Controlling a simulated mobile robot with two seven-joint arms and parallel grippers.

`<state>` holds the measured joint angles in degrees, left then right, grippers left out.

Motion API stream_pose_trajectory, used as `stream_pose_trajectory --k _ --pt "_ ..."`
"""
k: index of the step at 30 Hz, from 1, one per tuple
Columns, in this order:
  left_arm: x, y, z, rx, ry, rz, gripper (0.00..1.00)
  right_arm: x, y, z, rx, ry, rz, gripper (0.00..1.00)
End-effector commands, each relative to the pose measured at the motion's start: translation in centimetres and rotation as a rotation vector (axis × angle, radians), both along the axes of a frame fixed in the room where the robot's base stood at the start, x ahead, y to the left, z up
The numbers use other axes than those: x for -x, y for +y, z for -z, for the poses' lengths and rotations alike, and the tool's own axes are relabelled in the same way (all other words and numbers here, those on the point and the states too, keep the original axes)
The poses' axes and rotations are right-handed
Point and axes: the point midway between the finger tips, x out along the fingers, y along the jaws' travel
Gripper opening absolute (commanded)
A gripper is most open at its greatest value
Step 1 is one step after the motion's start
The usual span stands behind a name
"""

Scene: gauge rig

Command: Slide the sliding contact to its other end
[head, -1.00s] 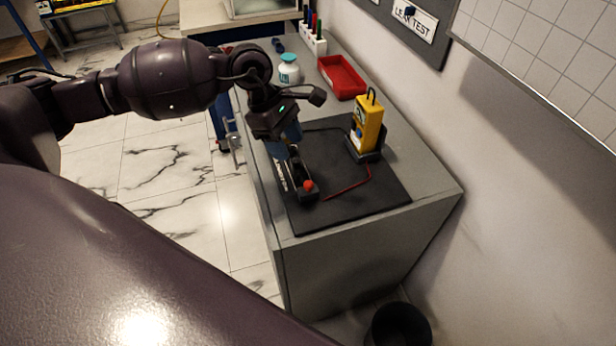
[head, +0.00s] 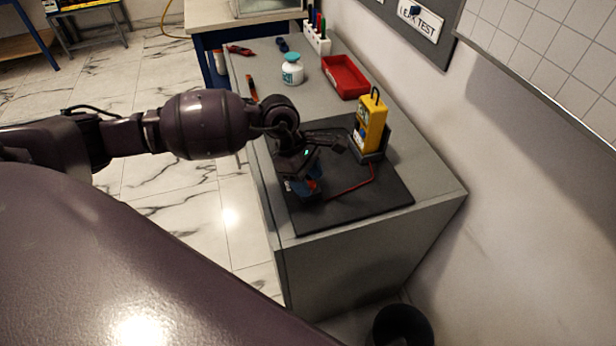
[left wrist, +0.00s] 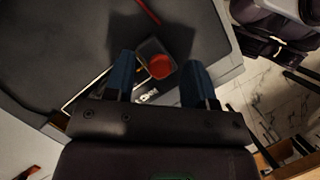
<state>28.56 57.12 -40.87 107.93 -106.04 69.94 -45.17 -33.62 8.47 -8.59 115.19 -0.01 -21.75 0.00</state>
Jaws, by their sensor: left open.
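The sliding-contact rig is a dark bar with a pale scale strip (left wrist: 92,88), lying on a black mat (head: 364,196) near the bench's left edge. A round red knob (left wrist: 159,66) sits on a dark block at one end of it, and a bit of red shows in the head view (head: 313,185). I take this knob to be the sliding contact. My left gripper (head: 303,188) is over this end. In the left wrist view its blue fingers (left wrist: 158,70) are open, one on each side of the knob, with gaps. The gripper hides most of the rig in the head view.
A yellow meter (head: 371,124) stands in a dark holder right of the rig, with a red lead (head: 352,187) running on the mat. A red tray (head: 345,77), a white jar (head: 292,70) and a pen rack (head: 317,40) stand farther back. The mat's near right is clear.

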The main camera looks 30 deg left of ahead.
Motion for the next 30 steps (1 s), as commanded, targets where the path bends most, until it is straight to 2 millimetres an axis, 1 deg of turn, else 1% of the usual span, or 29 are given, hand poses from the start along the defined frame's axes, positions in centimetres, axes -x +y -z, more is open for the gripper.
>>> stream_pose_trajectory --k 3,4,12,14,20,23,27,30 --pt "0.0 0.0 0.0 0.000 0.000 0.000 0.50 0.1 0.0 0.0 0.000 0.001 0.000 0.94" --pt "0.0 0.0 0.0 0.000 0.000 0.000 0.49 0.1 0.0 0.0 0.000 0.001 0.000 0.94" --pt "0.0 0.0 0.0 0.000 0.000 -0.001 0.07 0.2 0.0 0.0 -0.001 0.003 0.002 0.94" --pt "0.0 0.0 0.0 0.000 0.000 -0.001 0.00 0.2 0.0 0.1 -0.002 0.002 0.003 0.94" --pt "0.1 -0.1 -0.1 0.000 0.000 0.000 0.00 0.1 0.2 -0.1 -0.006 0.000 0.005 0.94" --pt "0.8 -0.9 -0.2 0.001 0.000 0.001 0.00 0.0 0.2 -0.5 -0.007 -0.005 0.006 0.94" --pt "2.3 -2.6 -0.3 0.000 -0.001 0.003 0.00 -0.1 0.2 -1.2 -0.006 -0.015 0.006 0.94" --pt "2.9 -3.2 -0.2 0.003 0.002 0.003 0.00 0.3 0.0 -0.9 -0.006 -0.007 0.008 0.94"
